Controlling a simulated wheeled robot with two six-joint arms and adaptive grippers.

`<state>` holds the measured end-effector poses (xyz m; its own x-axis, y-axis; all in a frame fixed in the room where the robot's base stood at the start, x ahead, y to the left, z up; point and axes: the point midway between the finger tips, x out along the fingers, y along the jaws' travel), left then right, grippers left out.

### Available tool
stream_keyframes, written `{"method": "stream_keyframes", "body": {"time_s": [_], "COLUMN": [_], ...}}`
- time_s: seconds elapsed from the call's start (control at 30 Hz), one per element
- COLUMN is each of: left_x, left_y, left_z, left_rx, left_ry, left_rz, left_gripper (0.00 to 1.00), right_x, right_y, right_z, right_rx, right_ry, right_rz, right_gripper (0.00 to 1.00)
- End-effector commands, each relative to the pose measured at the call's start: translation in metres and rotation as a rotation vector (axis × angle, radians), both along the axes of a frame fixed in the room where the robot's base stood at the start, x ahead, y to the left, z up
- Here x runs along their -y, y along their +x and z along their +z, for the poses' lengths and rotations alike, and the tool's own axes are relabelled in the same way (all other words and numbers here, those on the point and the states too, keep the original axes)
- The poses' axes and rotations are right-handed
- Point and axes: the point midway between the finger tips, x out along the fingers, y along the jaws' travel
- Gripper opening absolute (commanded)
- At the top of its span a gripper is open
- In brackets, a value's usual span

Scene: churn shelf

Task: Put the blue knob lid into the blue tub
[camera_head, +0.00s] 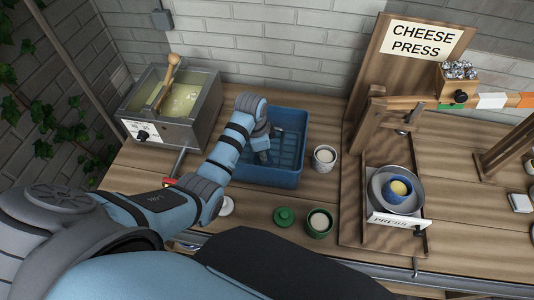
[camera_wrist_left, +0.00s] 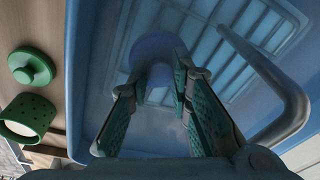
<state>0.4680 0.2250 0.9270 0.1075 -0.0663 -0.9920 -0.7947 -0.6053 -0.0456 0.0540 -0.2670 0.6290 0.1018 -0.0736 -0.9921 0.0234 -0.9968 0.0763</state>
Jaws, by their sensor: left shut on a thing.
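The blue tub (camera_head: 293,180) stands on the wooden counter in the middle of the head view, and its wall and ribbed floor (camera_wrist_left: 245,45) fill much of the left wrist view. My left gripper (camera_head: 264,157) reaches down inside the tub. In the left wrist view its two green-padded fingers (camera_wrist_left: 157,75) are shut on the round blue knob lid (camera_wrist_left: 155,48), which is over the tub floor. Whether the lid touches the floor I cannot tell. In the head view the lid is hidden by the gripper. My right gripper is not in view.
A white cup (camera_head: 324,157), a green lid (camera_head: 284,217) and a green pot (camera_head: 319,223) stand near the tub. The cheese press holds a blue mould (camera_head: 399,193) at right. A metal vat (camera_head: 197,125) stands at left. A metal bar (camera_wrist_left: 290,105) crosses the tub's side.

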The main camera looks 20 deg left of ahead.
Motion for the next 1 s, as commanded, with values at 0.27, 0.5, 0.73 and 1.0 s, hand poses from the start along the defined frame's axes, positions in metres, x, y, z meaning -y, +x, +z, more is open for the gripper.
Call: {"method": "stream_keyframes", "body": {"time_s": [0.27, 0.5, 0.73, 1.0], "left_x": [-0.001, -0.001, -0.001, -0.001], "left_y": [0.000, 0.000, 0.000, 0.000], "left_z": [-0.005, -0.012, -0.016, -0.016], "left_rx": [0.003, 0.001, 0.001, 0.001], "left_ry": [-0.001, -0.001, 0.000, 0.000], "left_rz": [0.003, 0.003, 0.002, 0.002], "left_gripper": [0.00, 0.00, 0.00, 0.39], "right_x": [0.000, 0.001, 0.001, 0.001], "right_y": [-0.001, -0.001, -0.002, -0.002], "right_z": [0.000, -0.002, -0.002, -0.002], "right_rx": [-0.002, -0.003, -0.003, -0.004], "right_ry": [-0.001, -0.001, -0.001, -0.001], "right_rz": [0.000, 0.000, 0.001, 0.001], "right_gripper": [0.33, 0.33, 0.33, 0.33]}}
